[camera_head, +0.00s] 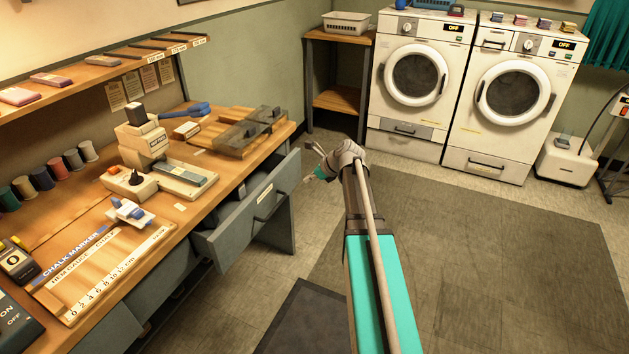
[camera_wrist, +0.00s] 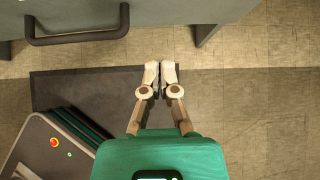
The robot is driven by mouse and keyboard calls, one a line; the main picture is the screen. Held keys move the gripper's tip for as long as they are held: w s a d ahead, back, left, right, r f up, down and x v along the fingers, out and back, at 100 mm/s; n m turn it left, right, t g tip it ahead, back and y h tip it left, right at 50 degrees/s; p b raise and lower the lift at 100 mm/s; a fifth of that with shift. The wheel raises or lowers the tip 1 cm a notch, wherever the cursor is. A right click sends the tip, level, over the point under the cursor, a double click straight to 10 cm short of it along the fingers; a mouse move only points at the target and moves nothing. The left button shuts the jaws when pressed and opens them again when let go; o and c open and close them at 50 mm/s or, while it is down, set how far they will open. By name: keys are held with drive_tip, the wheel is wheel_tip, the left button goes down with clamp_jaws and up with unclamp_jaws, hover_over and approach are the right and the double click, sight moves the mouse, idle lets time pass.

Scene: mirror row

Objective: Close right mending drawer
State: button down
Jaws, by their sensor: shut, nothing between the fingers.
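The right mending drawer (camera_head: 243,225) is a grey drawer under the right part of the wooden workbench. It is pulled open, and dark contents show inside it. In the wrist view, a grey front with a dark bar handle (camera_wrist: 78,37) crosses the top left. My gripper (camera_head: 314,160) is in front of the drawer, to its right, apart from it. In the wrist view my gripper's fingertips (camera_wrist: 160,66) are together with nothing between them, below and right of the handle.
The workbench (camera_head: 180,215) holds thread spools, a hem gauge board and small tools. Two washing machines (camera_head: 413,75) stand at the back beside a wooden shelf stand (camera_head: 340,100). A dark mat (camera_head: 300,320) lies on the floor near the bench.

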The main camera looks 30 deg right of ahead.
sight(284, 184)
drive_tip(key=w+a+f+b, duration=0.2)
drive_tip(key=w, duration=0.1)
drive_tip(key=w+a+f+b, duration=0.1)
drive_tip(key=w, duration=0.1)
drive_tip(key=shift+a+f, duration=0.35)
drive_tip(key=shift+w+a, duration=0.5)
drive_tip(key=shift+w, duration=0.05)
